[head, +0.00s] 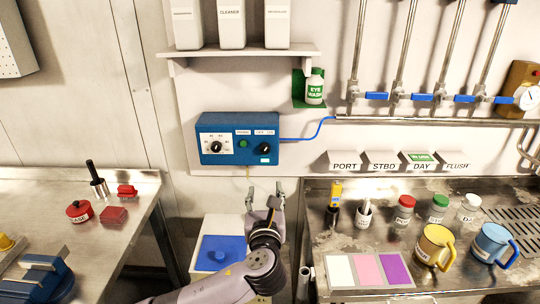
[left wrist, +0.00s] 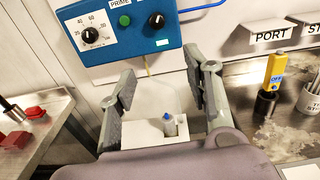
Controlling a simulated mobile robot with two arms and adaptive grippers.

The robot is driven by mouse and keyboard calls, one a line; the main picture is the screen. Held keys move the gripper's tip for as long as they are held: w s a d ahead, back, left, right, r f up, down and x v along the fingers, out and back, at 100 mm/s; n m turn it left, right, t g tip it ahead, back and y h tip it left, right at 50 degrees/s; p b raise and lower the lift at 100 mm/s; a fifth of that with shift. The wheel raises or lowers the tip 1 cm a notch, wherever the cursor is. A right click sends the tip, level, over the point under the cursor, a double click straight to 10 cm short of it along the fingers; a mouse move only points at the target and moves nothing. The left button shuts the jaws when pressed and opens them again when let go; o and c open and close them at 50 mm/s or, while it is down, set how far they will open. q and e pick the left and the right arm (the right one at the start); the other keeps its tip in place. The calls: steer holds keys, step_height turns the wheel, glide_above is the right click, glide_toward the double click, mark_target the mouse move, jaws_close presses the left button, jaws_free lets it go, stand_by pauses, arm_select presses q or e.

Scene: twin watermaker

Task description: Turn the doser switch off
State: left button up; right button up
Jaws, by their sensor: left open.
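The doser is a blue box (head: 238,122) on the wall, with a numbered dial (head: 216,147), a green button (head: 242,144) and a black knob switch (head: 264,148) at its right. In the left wrist view, the knob (left wrist: 156,20) is near the top edge, and its setting is too small to tell. My left gripper (head: 265,190) is open and empty, below the box's right part and apart from the knob. Its two fingers (left wrist: 158,75) point up toward the box in the left wrist view. My right gripper is not in view.
A shelf (head: 240,51) with white containers is above the doser, and an eye wash bottle (head: 315,87) is to its right. A blue hose (head: 318,132) leaves its right side. A white container with a blue lid (head: 221,250) stands below. Metal counters flank the gap.

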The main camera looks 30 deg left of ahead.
arm_select(q)
steer(key=r, duration=0.1)
steer(key=p, duration=0.3)
glide_toward(265, 151)
steer(key=shift+m, duration=0.4)
steer(key=x, duration=0.8)
steer(key=shift+w+a, duration=0.1)
steer(key=shift+c, duration=0.2)
jaws_close()
